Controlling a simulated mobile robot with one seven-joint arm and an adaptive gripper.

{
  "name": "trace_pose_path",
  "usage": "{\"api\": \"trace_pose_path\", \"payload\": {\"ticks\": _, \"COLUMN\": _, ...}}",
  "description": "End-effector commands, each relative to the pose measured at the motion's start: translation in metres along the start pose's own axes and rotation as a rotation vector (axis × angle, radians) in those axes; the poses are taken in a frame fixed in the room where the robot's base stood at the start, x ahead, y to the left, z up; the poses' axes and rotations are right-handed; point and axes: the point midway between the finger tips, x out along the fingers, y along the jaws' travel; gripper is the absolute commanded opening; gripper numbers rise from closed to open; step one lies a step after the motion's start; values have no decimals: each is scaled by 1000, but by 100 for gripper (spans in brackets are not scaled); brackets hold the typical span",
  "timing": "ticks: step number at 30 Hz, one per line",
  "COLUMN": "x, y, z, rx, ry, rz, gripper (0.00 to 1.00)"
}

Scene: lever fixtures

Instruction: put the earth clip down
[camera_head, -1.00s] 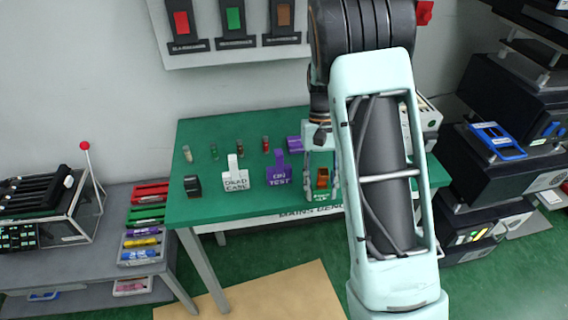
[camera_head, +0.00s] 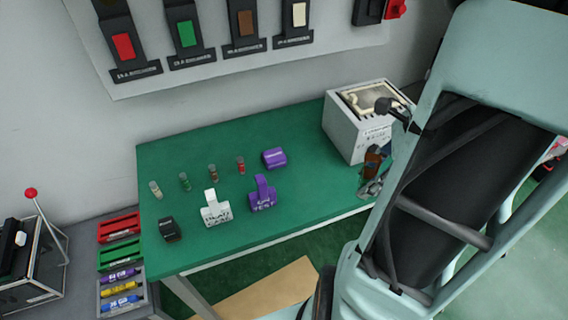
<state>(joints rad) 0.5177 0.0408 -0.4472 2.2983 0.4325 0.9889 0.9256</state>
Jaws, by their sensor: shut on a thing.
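My gripper (camera_head: 371,186) is at the right part of the green bench, in front of a white box, and partly hidden by my arm. It is shut on a small brown-orange piece (camera_head: 372,162), which I take to be the earth clip. Only part of this piece shows, and its full shape is hidden. It seems to be close above the bench top (camera_head: 310,150). I cannot tell whether it touches the bench.
The white box (camera_head: 350,134) stands just behind my gripper. A purple tag block (camera_head: 263,195), a white tag block (camera_head: 215,210), a black block (camera_head: 169,229), a purple block (camera_head: 274,158) and several small vials stand on the left half. The bench between them and my gripper is clear.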

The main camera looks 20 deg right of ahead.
Motion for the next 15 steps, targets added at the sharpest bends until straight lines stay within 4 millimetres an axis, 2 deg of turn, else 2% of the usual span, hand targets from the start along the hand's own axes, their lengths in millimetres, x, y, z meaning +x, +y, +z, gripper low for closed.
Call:
{"api": "trace_pose_path", "payload": {"ticks": 3, "x": -6, "y": 7, "z": -6, "rx": 104, "ry": 1, "rz": -41, "gripper": 12}}
{"api": "trace_pose_path", "payload": {"ticks": 7, "x": -3, "y": 7, "z": -4, "rx": 147, "ry": 4, "rz": -55, "gripper": 12}}
{"api": "trace_pose_path", "payload": {"ticks": 15, "x": 42, "y": -18, "z": 36, "rx": 146, "ry": 5, "rz": -49, "gripper": 12}}
